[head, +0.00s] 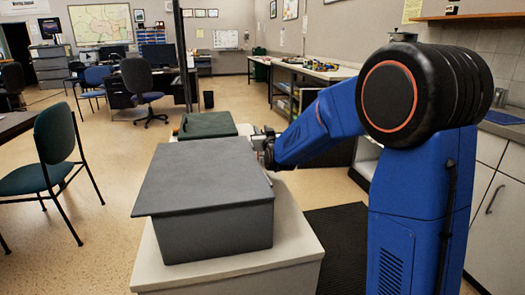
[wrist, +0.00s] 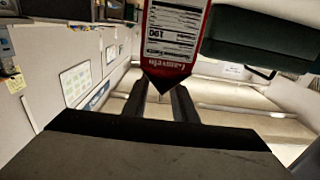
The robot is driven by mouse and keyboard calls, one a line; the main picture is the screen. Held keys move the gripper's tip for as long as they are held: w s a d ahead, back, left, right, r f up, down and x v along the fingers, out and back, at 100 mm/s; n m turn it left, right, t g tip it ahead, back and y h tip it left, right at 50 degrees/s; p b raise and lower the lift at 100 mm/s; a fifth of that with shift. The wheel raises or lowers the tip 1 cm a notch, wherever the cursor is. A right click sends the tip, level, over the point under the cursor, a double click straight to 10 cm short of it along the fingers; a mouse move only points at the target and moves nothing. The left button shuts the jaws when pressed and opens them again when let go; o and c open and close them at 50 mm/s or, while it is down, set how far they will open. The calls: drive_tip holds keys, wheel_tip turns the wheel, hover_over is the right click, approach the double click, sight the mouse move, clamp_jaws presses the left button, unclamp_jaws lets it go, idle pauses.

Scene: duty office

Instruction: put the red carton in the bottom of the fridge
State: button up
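The red carton (wrist: 176,38) shows at the top of the wrist view, with a white label and upside-down print. Its dark pointed end lies at the fingertips of my gripper (wrist: 160,90). The two dark fingers stand apart on either side of that end. I cannot tell whether they touch it. The carton cannot be made out there. I cannot clearly identify the fridge in either view.
A grey lidded box (head: 210,220) stands on a white cabinet (head: 296,238) in front. A green box (head: 207,124) lies behind it, and a green object (wrist: 262,42) shows in the wrist view. Chairs (head: 55,150) stand left. A dark mat (head: 342,240) lies on the right.

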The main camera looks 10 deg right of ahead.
drive_tip(key=shift+w, duration=1.2)
clamp_jaws()
idle(0.5)
